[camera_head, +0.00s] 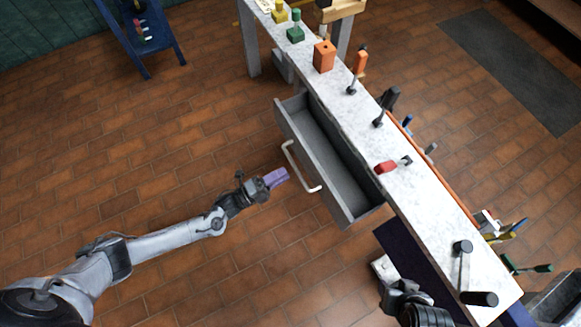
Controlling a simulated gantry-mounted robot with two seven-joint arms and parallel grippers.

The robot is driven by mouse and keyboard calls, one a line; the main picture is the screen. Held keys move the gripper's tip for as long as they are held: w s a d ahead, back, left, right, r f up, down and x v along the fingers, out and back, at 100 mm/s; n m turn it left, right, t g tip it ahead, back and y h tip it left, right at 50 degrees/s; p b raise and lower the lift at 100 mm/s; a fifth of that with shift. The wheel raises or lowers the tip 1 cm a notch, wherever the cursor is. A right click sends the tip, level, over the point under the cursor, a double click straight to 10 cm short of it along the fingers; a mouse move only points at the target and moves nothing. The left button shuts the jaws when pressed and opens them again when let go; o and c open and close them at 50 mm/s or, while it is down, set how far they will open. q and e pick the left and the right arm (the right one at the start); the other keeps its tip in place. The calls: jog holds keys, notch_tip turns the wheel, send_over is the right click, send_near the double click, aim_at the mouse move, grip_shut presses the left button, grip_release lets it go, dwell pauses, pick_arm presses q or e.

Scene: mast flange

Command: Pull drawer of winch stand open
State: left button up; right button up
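The grey drawer (335,160) stands pulled out from the side of the long white-topped stand (405,180), and its inside looks empty. Its pale bar handle (300,168) is on the front face, toward the left. My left gripper (279,177), with purple fingers, is just left of the handle and points at it. A small gap seems to lie between the fingertips and the bar. The fingers look close together, and I cannot tell whether they are open. Dark parts of my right arm show at the bottom right, with the fingers not clear.
Levers, an orange block (323,56), a green knob piece (295,28) and a red-handled lever (388,166) stand on the stand's top. A blue rack (146,35) is at the upper left.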

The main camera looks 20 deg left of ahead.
pick_arm(q)
jog(key=shift+p+v, duration=0.45)
jog(key=shift+v, duration=2.2)
